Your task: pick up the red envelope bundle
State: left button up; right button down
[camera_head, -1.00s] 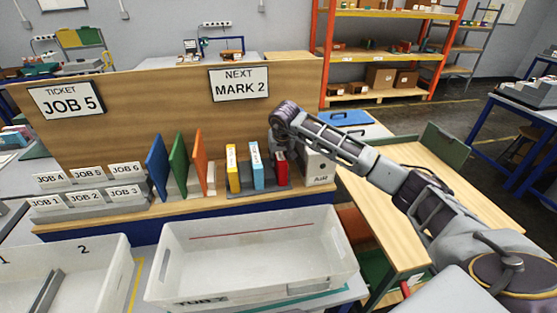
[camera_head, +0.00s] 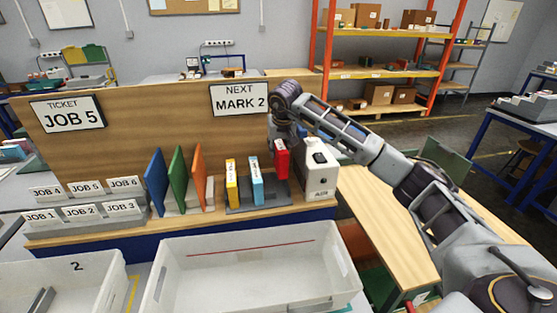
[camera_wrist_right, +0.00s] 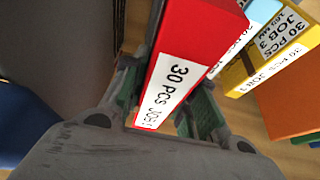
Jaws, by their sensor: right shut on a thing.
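The red envelope bundle (camera_head: 281,158) is in the jaws of my right gripper (camera_head: 282,136), above the grey rack on the wooden shelf. In the right wrist view the red bundle (camera_wrist_right: 185,62) sits between the green-padded fingers (camera_wrist_right: 165,105), its white label reading "30 PCS JOB", with the last character unclear. A blue bundle (camera_head: 256,182) and a yellow bundle (camera_head: 231,183) stand upright in the rack to its left. My left gripper is not in view.
A white box-shaped device (camera_head: 321,170) stands close to the right of the red bundle. Green, blue and orange panels (camera_head: 197,170) stand to the left. An empty white tub (camera_head: 250,275) is in front. A wooden board (camera_head: 150,115) stands behind.

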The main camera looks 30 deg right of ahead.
notch_tip(320, 180, up, 7)
jog(key=shift+f, duration=0.2)
jog(key=shift+r, duration=0.55)
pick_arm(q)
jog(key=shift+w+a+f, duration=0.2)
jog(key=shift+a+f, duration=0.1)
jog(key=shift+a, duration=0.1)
pick_arm(e)
jog(key=shift+r, duration=0.1)
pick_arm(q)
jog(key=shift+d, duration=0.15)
